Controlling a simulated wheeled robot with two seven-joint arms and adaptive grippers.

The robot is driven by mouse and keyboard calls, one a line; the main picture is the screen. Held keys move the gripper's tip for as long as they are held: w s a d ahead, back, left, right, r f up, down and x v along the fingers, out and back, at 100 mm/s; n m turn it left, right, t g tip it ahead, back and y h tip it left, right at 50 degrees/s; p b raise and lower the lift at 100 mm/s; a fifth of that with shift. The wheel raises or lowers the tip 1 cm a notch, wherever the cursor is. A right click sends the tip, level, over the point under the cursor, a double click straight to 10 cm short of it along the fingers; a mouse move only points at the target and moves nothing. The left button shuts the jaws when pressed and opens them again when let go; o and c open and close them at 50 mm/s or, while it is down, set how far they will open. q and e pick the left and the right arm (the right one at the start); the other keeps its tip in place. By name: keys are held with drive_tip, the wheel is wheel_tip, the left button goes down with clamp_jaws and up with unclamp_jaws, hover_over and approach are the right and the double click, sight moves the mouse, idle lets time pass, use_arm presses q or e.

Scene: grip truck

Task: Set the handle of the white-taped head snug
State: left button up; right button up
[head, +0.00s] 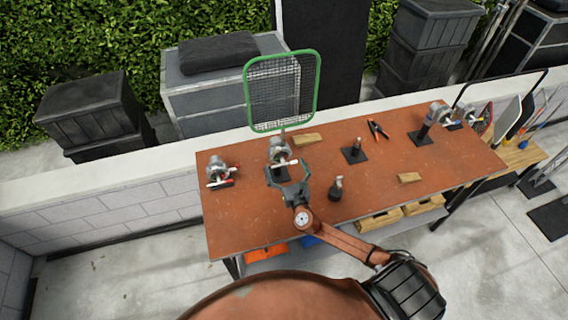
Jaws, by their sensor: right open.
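A grey metal grip head (279,149) stands on a dark base near the back of the table, left of the middle. A pale handle (284,163) with a reddish tip lies across its front. A second grip head (219,168) with a pale and red handle sits further left. A third grip head (437,114) stands at the right on a dark post. The white tape is too small to tell apart. My right gripper (288,174) is open, just in front of the middle head's handle; I cannot tell if it touches. My left gripper is not in view.
A green-edged net frame (317,88) rises above the middle head. The brown table (250,226) also carries a dark bottle-like item (336,188), a small stand (355,153), pliers (377,130) and wooden blocks (409,178). Its front left is clear.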

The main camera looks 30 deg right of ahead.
drive_tip(key=shift+w+d, duration=0.1)
drive_tip(key=shift+w, duration=0.25)
drive_tip(key=shift+c, duration=0.4)
